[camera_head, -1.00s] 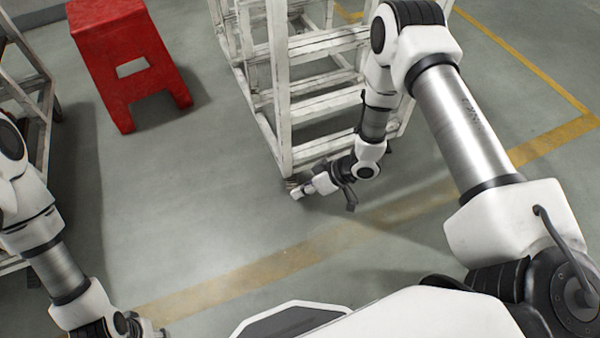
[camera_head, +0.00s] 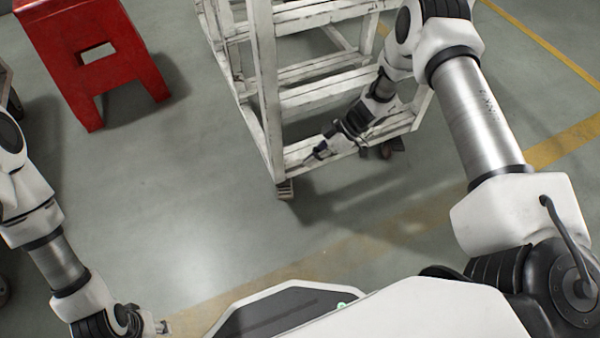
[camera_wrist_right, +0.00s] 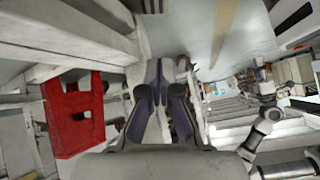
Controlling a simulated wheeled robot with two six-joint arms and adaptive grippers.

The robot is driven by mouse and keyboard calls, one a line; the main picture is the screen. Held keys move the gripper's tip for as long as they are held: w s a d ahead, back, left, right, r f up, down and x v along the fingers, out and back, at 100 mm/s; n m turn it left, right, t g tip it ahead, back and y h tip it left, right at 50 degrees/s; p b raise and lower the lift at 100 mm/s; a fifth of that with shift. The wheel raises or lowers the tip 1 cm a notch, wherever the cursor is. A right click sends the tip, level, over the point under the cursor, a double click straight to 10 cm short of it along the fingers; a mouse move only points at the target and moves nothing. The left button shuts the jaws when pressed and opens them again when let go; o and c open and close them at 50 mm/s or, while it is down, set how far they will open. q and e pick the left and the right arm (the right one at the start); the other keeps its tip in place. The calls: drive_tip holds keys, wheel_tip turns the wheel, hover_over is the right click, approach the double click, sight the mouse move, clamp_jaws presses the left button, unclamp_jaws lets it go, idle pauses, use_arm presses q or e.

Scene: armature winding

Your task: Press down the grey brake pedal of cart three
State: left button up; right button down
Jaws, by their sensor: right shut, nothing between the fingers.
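A white worn-painted cart frame (camera_head: 268,110) stands ahead of me; no number on it is readable. At the foot of its near corner post is a small dark caster part (camera_head: 285,189); I cannot tell whether the grey brake pedal is there or how it sits. My right gripper (camera_head: 312,157) is shut and empty, by the cart's lower near rail, above and right of that caster. Its closed fingers also show in the right wrist view (camera_wrist_right: 158,68). My left gripper (camera_head: 162,327) is low at the left, far from the cart; its fingers are too small to read.
A red stool (camera_head: 93,75) stands left of the cart, with clear grey floor between them. Another dark wheel (camera_head: 392,147) shows under the cart's right side. A yellow floor line (camera_head: 400,222) crosses in front of the cart.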

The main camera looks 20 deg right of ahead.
drive_tip(key=b, duration=0.5)
hover_over(282, 193)
drive_tip(key=d, duration=0.3)
drive_tip(key=f, duration=0.6)
drive_tip(key=shift+w+d+f, duration=0.1)
drive_tip(key=shift+w+f, duration=0.1)
drive_tip(key=shift+f, duration=0.2)
drive_tip(key=f, duration=0.1)
drive_tip(key=b, duration=0.1)
drive_tip(key=f, duration=0.1)
drive_tip(key=shift+s+a+f+b, duration=0.2)
drive_tip(key=shift+s+f+b, duration=0.05)
drive_tip(key=shift+f+b, duration=0.1)
drive_tip(key=shift+s+f, duration=0.1)
drive_tip(key=shift+f, duration=0.35)
use_arm(q)
wheel_tip(282, 193, down, 8)
drive_tip(key=shift+r, duration=0.25)
